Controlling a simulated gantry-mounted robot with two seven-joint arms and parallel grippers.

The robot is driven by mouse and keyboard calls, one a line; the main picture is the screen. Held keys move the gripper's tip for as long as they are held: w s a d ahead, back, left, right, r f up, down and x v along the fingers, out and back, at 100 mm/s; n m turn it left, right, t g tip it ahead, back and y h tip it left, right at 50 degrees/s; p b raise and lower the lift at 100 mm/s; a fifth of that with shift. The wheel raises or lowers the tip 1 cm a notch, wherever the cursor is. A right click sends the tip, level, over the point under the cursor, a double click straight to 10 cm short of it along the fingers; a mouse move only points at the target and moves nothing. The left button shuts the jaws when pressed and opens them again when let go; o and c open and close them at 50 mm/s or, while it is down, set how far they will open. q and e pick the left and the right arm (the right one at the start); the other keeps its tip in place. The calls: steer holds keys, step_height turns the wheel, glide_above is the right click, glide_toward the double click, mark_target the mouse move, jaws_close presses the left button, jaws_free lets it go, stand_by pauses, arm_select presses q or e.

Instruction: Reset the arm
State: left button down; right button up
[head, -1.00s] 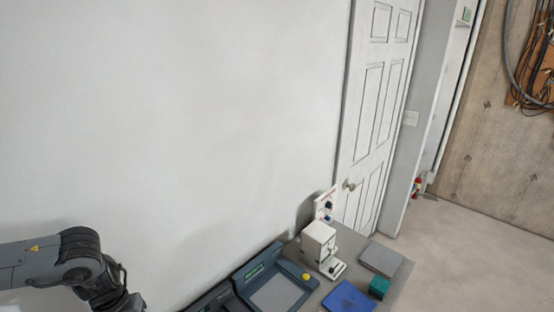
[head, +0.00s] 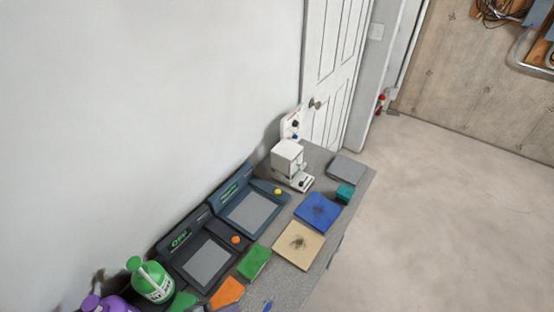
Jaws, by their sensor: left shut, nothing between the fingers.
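Neither my left gripper nor my right gripper can be made out in the head view now, and no part of either arm is recognisable there. The workbench (head: 285,278) runs diagonally from the bottom left towards the door, along the white wall.
On the bench are two dark panel devices (head: 252,213) (head: 205,262), a white box-shaped device (head: 287,158), a blue pad (head: 317,212), a tan pad (head: 298,245), a grey pad (head: 346,168), a green-white bottle (head: 152,281) and a purple object (head: 108,303). Floor (head: 440,220) at right is clear.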

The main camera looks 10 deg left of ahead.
arm_select(q)
steer(key=s+a+f+n+g+y, duration=0.2)
steer(key=s+a+n+g+y, duration=0.5)
steer(key=n, duration=0.5)
step_height(320, 180, up, 17)
steer(key=d+t+p, duration=0.1)
steer(key=d+p, duration=0.1)
steer(key=p, duration=1.5)
steer(key=shift+s+r+h, duration=0.15)
steer(key=shift+s+h, duration=0.15)
steer(key=shift+d, duration=0.1)
